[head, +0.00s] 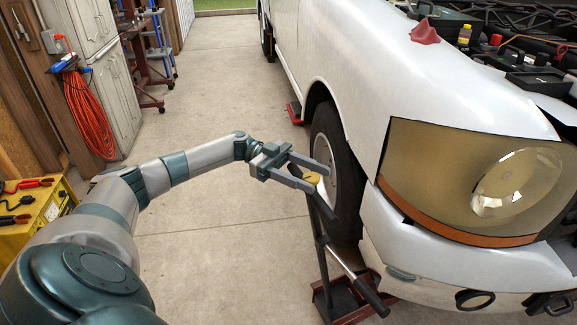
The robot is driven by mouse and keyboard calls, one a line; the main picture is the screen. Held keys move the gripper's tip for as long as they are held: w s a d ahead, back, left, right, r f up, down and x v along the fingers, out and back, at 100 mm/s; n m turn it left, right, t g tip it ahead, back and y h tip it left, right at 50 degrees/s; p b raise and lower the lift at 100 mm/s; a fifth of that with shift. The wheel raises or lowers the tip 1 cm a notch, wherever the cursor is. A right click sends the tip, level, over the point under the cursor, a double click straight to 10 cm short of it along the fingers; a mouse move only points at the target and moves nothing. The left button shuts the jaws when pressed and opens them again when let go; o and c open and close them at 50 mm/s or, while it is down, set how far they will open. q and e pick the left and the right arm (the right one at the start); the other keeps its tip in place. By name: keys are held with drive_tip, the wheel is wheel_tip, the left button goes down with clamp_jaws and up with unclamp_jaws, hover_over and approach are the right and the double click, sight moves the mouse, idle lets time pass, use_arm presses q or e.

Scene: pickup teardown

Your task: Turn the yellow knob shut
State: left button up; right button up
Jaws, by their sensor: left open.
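Whether the fingers touch the knob cannot be told. My right gripper is not in view.
The white truck (350,50) fills the right side, with its front tyre (335,155) close behind the jack. The jack's handle (358,283) slants down right. A yellow cart (35,215) stands at left. The concrete floor between is clear.

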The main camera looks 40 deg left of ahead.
use_arm(q)
drive_tip(key=shift+a, duration=0.75)
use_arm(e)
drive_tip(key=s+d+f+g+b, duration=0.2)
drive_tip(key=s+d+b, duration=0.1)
use_arm(q)
drive_tip(key=s+a+b, duration=0.1)
drive_tip(key=a+b, duration=0.1)
drive_tip(key=a, duration=1.3)
drive_tip(key=shift+s+a, duration=0.3)
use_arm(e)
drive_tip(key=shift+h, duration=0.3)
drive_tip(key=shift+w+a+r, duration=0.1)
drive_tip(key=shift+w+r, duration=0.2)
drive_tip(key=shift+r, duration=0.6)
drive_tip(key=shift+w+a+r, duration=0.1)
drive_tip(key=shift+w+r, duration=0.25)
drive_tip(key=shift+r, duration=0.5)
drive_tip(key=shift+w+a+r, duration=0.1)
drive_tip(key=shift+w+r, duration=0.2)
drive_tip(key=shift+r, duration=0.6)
